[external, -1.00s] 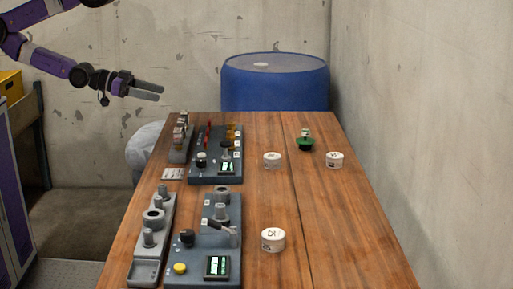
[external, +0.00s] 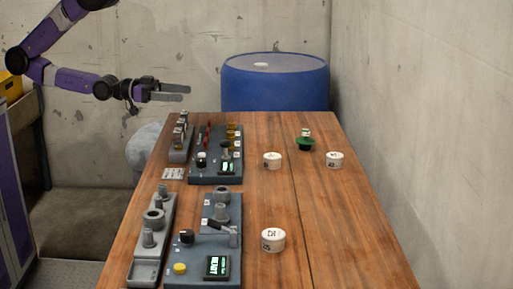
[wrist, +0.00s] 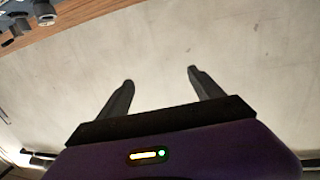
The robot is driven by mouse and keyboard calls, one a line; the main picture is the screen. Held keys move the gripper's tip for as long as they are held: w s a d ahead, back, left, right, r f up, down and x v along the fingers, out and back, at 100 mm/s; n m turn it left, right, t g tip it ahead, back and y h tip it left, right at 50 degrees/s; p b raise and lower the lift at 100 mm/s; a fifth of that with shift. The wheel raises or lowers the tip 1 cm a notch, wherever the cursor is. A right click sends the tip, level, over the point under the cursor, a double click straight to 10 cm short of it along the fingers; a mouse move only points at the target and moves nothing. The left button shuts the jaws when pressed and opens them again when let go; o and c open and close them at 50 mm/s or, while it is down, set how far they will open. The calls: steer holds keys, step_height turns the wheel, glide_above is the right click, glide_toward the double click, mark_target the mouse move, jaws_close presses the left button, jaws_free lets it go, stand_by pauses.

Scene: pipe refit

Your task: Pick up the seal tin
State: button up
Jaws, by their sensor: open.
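Several round white tins with dark markings are in view; I cannot read which one is the seal tin. One tin (external: 272,240) stands on the near part of the table, right of the near panel. Another tin (external: 272,160) is farther back, and a third tin (external: 334,159) is to its right. A small pale round thing (external: 260,65) lies on the blue drum. My gripper (external: 186,92) is open and empty, in the air beyond the table's far left, away from all tins.
The wooden table (external: 345,240) holds a near control panel (external: 185,262), a far panel (external: 205,177) and grey fitting racks (external: 148,262) on its left. A green-based item (external: 306,144) stands at the back. The blue drum (external: 275,88) is behind. The right front is clear.

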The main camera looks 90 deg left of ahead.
steer(key=w+d+f+n+h+b, duration=0.1)
steer(key=w+d+f+n+h, duration=0.1)
steer(key=w+d, duration=0.4)
steer(key=w+d+f+n+h, duration=0.1)
steer(key=w+d+f+h, duration=0.2)
steer(key=w, duration=0.5)
steer(key=n+g+h+b, duration=0.3)
steer(key=n+g, duration=0.8)
steer(key=n, duration=1.1)
glide_above(271, 232)
steer(key=s+a+p, duration=0.1)
steer(key=s+a, duration=0.1)
steer(key=a, duration=0.1)
step_height(271, 232, down, 8)
steer(key=h, duration=0.1)
steer(key=f, duration=0.3)
steer(key=f+b, duration=0.1)
steer(key=f, duration=0.2)
steer(key=shift+w+a, duration=0.2)
steer(key=b+x, duration=0.1)
steer(key=x, duration=0.4)
